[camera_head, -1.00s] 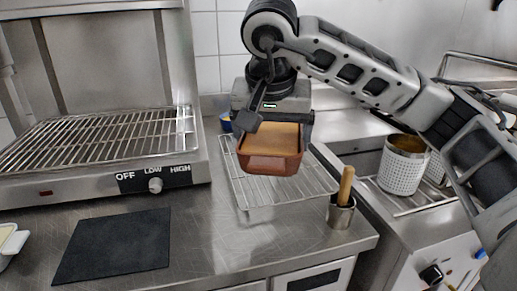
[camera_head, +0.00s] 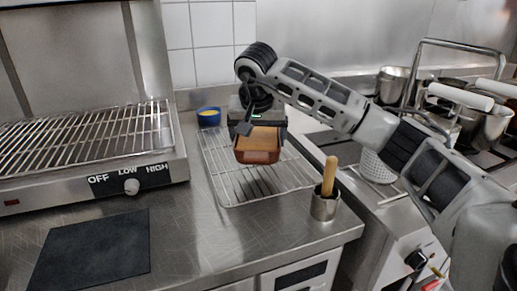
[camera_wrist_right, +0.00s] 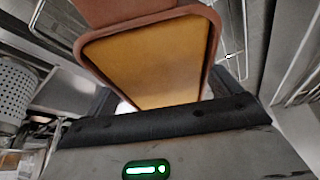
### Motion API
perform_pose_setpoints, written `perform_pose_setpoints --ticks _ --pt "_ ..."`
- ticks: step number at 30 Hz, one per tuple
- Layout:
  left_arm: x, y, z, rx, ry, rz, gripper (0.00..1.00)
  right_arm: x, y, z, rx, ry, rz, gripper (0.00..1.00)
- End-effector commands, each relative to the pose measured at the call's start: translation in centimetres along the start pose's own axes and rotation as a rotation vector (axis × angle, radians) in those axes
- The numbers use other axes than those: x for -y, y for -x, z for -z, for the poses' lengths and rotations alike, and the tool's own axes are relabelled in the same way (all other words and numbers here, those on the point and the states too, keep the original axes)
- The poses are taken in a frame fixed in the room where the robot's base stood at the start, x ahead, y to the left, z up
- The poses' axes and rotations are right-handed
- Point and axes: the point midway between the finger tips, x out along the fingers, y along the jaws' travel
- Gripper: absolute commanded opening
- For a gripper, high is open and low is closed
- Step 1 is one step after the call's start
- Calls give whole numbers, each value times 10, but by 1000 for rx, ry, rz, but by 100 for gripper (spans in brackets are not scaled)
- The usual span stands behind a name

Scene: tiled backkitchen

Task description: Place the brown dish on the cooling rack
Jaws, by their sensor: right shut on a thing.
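The brown dish (camera_head: 257,154) is rectangular with a lighter tan inside. My right gripper (camera_head: 257,128) is shut on its far edge and holds it over the cooling rack (camera_head: 230,188), a wire grid on the steel counter. Whether the dish touches the wires I cannot tell for sure. In the right wrist view the dish (camera_wrist_right: 150,65) fills the middle, with the gripper body (camera_wrist_right: 170,130) below it; the fingertips are largely hidden. My left gripper is not in view.
A metal cup with a wooden-handled tool (camera_head: 325,205) stands at the rack's right front. A blue bowl (camera_head: 208,117) is behind the rack's left corner. A grill (camera_head: 90,145) and a black mat (camera_head: 92,250) lie to the left. Pots (camera_head: 485,125) stand at the right.

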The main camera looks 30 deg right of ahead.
Motion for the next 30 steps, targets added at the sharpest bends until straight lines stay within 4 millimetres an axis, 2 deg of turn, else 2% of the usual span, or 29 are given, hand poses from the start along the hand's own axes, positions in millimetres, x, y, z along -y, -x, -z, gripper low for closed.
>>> perform_pose_setpoints --ticks 4,10,22,23,24,30 --pt "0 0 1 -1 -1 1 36 -1 -11 4 0 -3 0 43" --pt "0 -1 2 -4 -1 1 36 -1 -37 -7 -1 0 0 43" --pt "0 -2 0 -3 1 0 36 -1 -42 -9 -3 -1 2 43" --pt "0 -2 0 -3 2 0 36 -1 -43 -10 0 0 0 95" --pt "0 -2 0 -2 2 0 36 -1 -43 -10 0 0 0 100" --pt "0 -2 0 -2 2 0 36 -1 -42 -10 1 0 0 100"
